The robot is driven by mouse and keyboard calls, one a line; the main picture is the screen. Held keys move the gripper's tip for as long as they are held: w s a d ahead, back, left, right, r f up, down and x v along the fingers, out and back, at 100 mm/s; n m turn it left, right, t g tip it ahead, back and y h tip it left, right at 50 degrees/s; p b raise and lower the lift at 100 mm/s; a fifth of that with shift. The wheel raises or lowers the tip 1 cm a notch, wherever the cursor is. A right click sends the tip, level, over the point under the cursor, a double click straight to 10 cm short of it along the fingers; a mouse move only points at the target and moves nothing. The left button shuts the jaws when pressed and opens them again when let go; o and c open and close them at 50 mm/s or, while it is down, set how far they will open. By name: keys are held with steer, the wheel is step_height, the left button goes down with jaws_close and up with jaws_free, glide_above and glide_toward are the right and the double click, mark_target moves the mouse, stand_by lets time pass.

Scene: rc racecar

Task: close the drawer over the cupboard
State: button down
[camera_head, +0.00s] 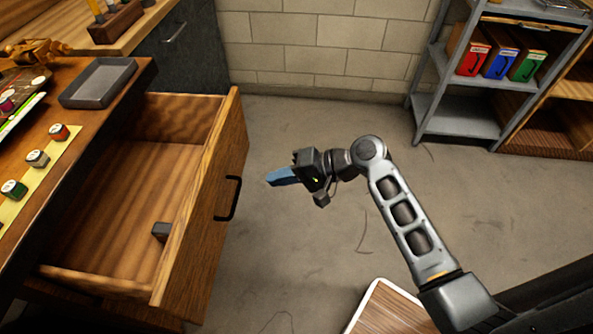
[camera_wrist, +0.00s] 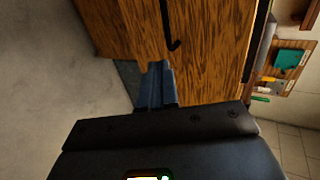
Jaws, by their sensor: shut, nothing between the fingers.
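The wooden drawer (camera_head: 200,210) stands pulled out on the left in the head view, with a black bar handle (camera_head: 230,198) on its front. A small dark grey block (camera_head: 161,231) lies inside it. My gripper (camera_head: 270,179), with blue fingers, is shut and empty, to the right of the drawer front and apart from it in the head view. In the wrist view my gripper (camera_wrist: 156,72) points toward the wooden drawer front (camera_wrist: 120,30), and the dark handle (camera_wrist: 168,28) shows just beyond the fingertips. The cupboard under the drawer is mostly hidden.
The worktop (camera_head: 80,130) above the drawer holds a grey tray (camera_head: 98,82) and several small jars. A metal shelf (camera_head: 470,95) with red, blue and green binders stands at the back right. A light-edged wooden surface (camera_head: 390,310) is at the bottom. The floor between is clear.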

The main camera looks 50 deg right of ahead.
steer(key=r+x, duration=0.1)
steer(key=x, duration=0.5)
steer(key=shift+w+a, duration=0.2)
steer(key=shift+w, duration=0.05)
steer(key=w+a+b, duration=0.1)
steer(key=w+a, duration=0.5)
steer(key=w, duration=0.5)
steer(key=w+a+b, duration=0.2)
steer(key=w+a, duration=0.5)
steer(key=w, duration=0.4)
steer(key=shift+w, duration=0.2)
steer(key=shift+r, duration=0.1)
